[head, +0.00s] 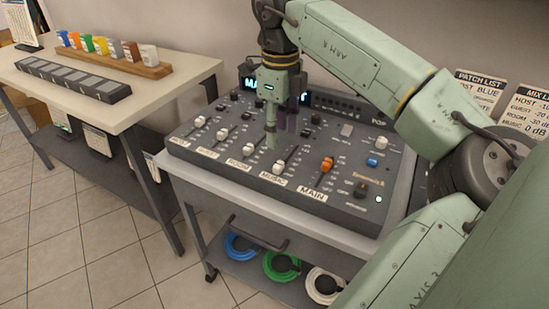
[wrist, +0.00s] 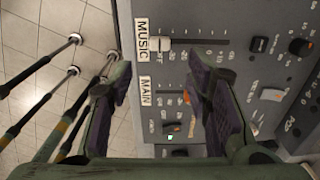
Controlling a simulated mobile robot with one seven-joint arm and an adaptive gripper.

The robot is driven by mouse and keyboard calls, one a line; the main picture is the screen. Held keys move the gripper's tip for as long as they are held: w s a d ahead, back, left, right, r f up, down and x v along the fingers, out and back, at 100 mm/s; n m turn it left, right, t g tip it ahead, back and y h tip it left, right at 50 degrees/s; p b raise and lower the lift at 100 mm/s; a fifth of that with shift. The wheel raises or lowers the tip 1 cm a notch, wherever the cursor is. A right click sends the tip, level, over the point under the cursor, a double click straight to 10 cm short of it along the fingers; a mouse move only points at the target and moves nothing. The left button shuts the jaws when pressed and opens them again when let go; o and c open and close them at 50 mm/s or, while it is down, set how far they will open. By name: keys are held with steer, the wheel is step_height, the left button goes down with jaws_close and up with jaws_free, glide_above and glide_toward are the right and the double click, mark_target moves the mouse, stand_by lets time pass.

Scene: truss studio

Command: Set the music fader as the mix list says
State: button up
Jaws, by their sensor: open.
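The mixing console (head: 225,165) stands on a cart, with labelled fader rows. The white music fader cap (head: 279,167) is at the near end of its slot, by the MUSIC label. In the wrist view the white music cap (wrist: 164,44) sits beside that label, at the end marked OFF. The orange main fader cap (head: 327,163) is to its right. My gripper (head: 271,143) points down over the console, behind the music cap. In the wrist view my gripper (wrist: 162,90) is open and empty, its fingers apart over the MAIN row. The mix list (head: 530,110) reads "0 dB" in its bottom line.
Other white caps, such as the room fader cap (head: 248,147), stand close to the left. A blue button (head: 372,162) and dark knobs lie to the right. A patch list (head: 480,90) hangs beside the mix list. A side table (head: 110,63) stands left.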

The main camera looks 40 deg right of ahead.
mark_target(279, 164)
step_height(279, 164, down, 9)
steer(key=shift+r+p, duration=0.1)
steer(key=shift+p, duration=0.7)
steer(key=shift+c, duration=0.4)
jaws_close()
